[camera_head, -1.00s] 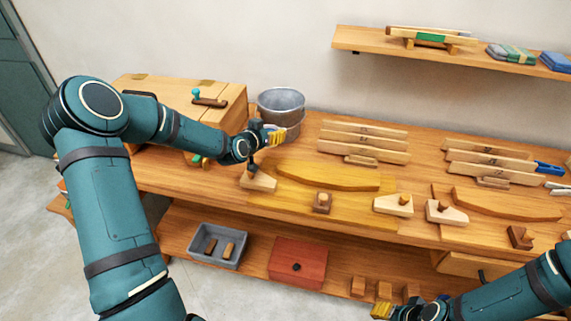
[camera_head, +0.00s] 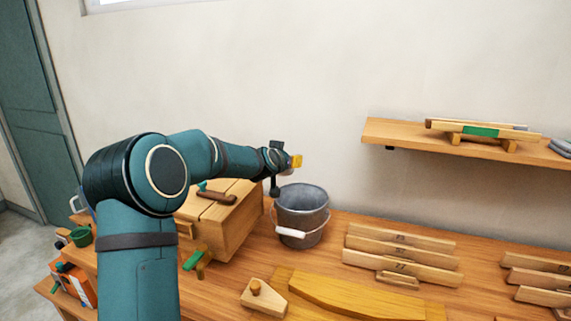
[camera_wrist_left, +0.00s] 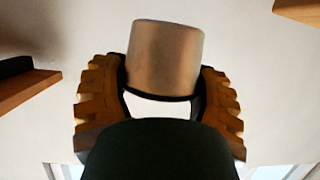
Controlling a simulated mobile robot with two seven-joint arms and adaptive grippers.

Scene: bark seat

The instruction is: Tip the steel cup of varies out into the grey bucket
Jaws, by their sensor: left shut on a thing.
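My left gripper (camera_head: 292,161) is raised above the bench, by the back left rim of the grey bucket and higher than it. In the left wrist view its ribbed yellow-brown fingers (camera_wrist_left: 160,95) are shut around the steel cup (camera_wrist_left: 165,57), a plain metal cylinder. The cup does not show clearly in the head view, and its contents are hidden. The grey bucket (camera_head: 303,222) stands upright on the bench, with a white handle grip on its front. I cannot see what is inside the bucket. My right gripper is not in view.
A wooden box (camera_head: 230,222) stands close to the left of the bucket. Engraved wooden slats (camera_head: 400,257) lie to the right, and a wooden block with a knob (camera_head: 263,297) is in front. A wall shelf (camera_head: 395,137) hangs at the upper right.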

